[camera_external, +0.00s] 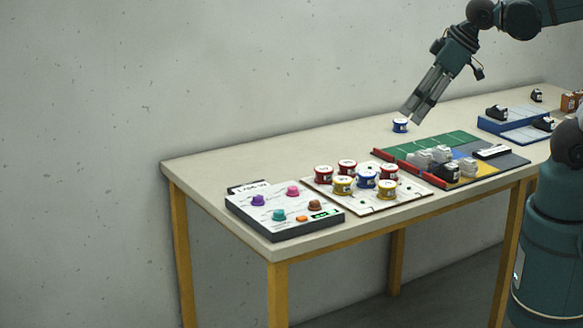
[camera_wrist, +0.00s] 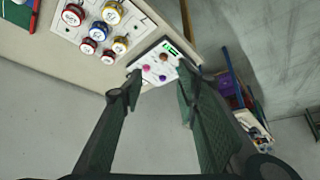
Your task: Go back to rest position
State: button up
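My gripper (camera_external: 414,113) hangs over the back of the table in the external view, tilted down to the left. In the wrist view my gripper (camera_wrist: 158,80) has its two fingers apart, with nothing held between them. A blue and white spool (camera_external: 400,125) appears beside the fingertips in the external view, on the table's far side; whether they touch is unclear. The rest position itself is not marked in either view.
A white board (camera_external: 405,202) holds several red, yellow and blue spools. A control panel (camera_external: 285,228) with coloured knobs stands at the left end; it also shows in the wrist view (camera_wrist: 148,71). A coloured mat (camera_external: 440,139) with white and black items and a blue tray (camera_external: 515,133) lie right.

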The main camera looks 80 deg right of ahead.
jog(key=shift+s+a+f+t, duration=0.1)
jog(key=shift+s+f+t, duration=0.15)
jog(key=shift+s, duration=0.45)
jog(key=shift+s+a+f+t, duration=0.15)
jog(key=shift+s+f, duration=0.1)
jog(key=shift+s, duration=0.4)
jog(key=shift+w+d, duration=0.1)
dwell(2.4)
